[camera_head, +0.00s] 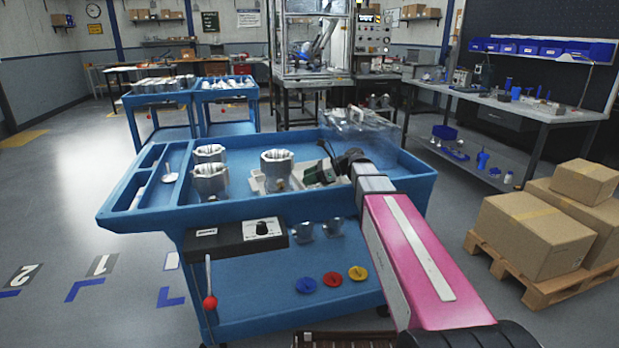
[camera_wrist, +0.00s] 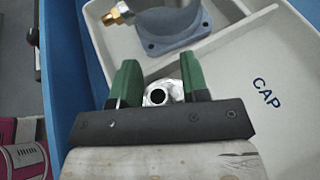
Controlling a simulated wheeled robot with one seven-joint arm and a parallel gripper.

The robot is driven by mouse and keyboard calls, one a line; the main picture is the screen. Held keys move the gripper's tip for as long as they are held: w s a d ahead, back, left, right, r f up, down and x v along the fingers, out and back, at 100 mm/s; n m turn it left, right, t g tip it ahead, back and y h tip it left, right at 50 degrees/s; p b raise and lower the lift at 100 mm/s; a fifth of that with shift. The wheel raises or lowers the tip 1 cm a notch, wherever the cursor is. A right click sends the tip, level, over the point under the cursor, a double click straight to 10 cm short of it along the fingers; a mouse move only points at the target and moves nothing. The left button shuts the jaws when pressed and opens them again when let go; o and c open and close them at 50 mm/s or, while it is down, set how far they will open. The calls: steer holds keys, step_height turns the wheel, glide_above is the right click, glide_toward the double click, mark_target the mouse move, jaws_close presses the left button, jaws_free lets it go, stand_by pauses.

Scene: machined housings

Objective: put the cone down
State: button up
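In the wrist view a small silver metal piece with a dark round hole, which I take to be the cone (camera_wrist: 160,94), sits between the green fingers of my gripper (camera_wrist: 161,88). Both fingers appear to touch its sides. In the head view my gripper (camera_head: 322,172) is over the blue cart's top, just right of a silver housing (camera_head: 277,168); the cone cannot be made out there. In the wrist view a grey flanged housing with a brass fitting (camera_wrist: 168,25) stands just beyond the fingers, in a pale tray (camera_wrist: 235,62) marked CAP on its right part.
The blue cart (camera_head: 285,212) carries two more silver housings (camera_head: 210,180) at left and a small stemmed silver part (camera_head: 169,175) in a side compartment. A clear cover (camera_head: 360,130) stands at the back right. Red, blue and yellow knobs lie on the lower shelf. Boxes (camera_head: 535,230) stand right.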

steer(key=shift+r, duration=0.1)
steer(key=v, duration=1.2)
